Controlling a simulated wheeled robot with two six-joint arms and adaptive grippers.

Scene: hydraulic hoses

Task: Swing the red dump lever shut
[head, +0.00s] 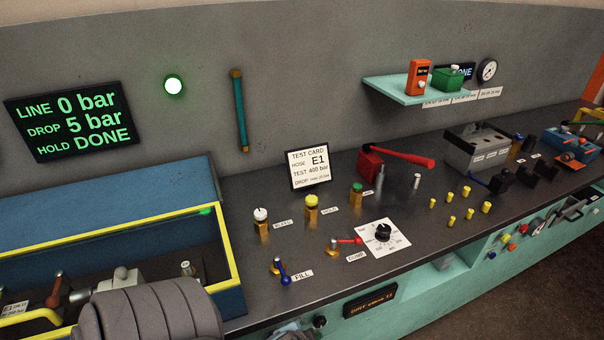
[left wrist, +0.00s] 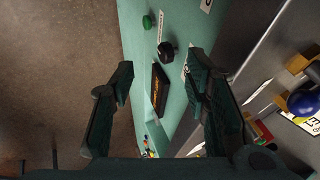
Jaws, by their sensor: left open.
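The red dump lever (head: 349,240) is on the bench top in the head view, on a small brass valve (head: 332,248) behind the DUMP label (head: 356,257). Its handle points right, toward the dial card. My left gripper (left wrist: 158,75) is open and empty in the left wrist view, in front of the teal bench front and apart from the lever. I cannot make out the dump lever clearly in the left wrist view. My right gripper is not in view.
The blue fill lever (head: 284,274) stands left of the dump valve; its blue knob (left wrist: 302,103) shows in the left wrist view. A black dial (head: 383,232) sits to the right. Capped brass valves (head: 311,210) stand behind. The wall screen (head: 70,121) reads LINE 0 bar, HOLD DONE.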

